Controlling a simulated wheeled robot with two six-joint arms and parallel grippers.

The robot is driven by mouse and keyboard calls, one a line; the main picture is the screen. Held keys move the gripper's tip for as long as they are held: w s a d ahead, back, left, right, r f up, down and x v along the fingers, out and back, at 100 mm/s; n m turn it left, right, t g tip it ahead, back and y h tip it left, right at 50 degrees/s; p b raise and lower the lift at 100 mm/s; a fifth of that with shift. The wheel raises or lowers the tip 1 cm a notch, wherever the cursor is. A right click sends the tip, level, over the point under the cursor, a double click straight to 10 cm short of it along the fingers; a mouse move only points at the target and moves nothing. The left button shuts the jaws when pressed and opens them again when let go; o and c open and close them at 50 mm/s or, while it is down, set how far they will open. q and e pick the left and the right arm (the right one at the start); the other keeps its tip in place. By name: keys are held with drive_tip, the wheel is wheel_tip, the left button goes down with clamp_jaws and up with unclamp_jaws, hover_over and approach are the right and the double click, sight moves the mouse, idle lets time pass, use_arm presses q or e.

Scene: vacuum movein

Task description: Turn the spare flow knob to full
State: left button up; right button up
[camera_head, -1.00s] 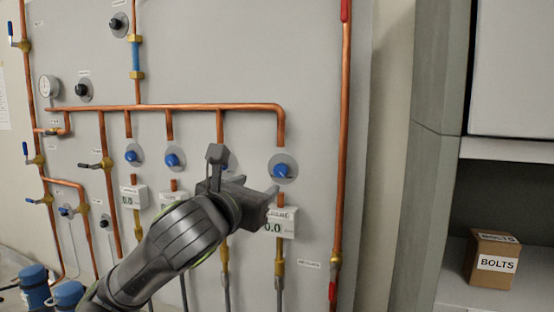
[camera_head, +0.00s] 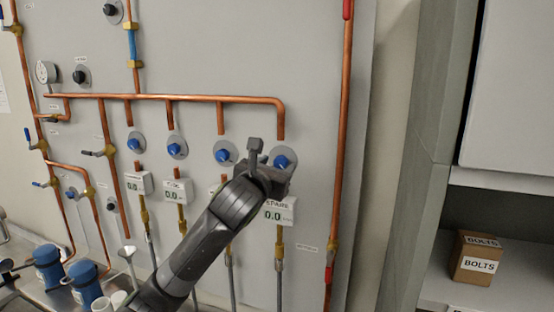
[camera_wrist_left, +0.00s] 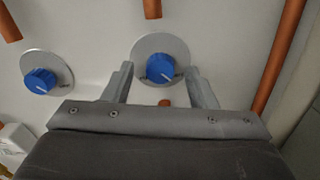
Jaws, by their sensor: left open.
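The spare flow knob (camera_head: 282,159) is a blue knob on a grey round plate, at the right end of the row in the head view. The box below it (camera_head: 277,212) is labelled SPARE and reads 0.0. My left gripper (camera_head: 276,166) is in front of this knob and partly hides its plate. In the left wrist view the open fingers (camera_wrist_left: 160,84) stand on either side of the knob (camera_wrist_left: 160,68), with gaps to it. The knob's white mark slants. My right gripper is not in view.
Other blue knobs (camera_head: 223,152) stand in the row to the left, with copper pipes (camera_head: 200,98) above. A vertical copper pipe (camera_head: 344,130) is to the right.

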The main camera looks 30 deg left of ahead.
use_arm(q)
drive_tip(key=shift+w+a, duration=0.1)
drive_tip(key=shift+w, duration=0.45)
drive_tip(key=c, duration=1)
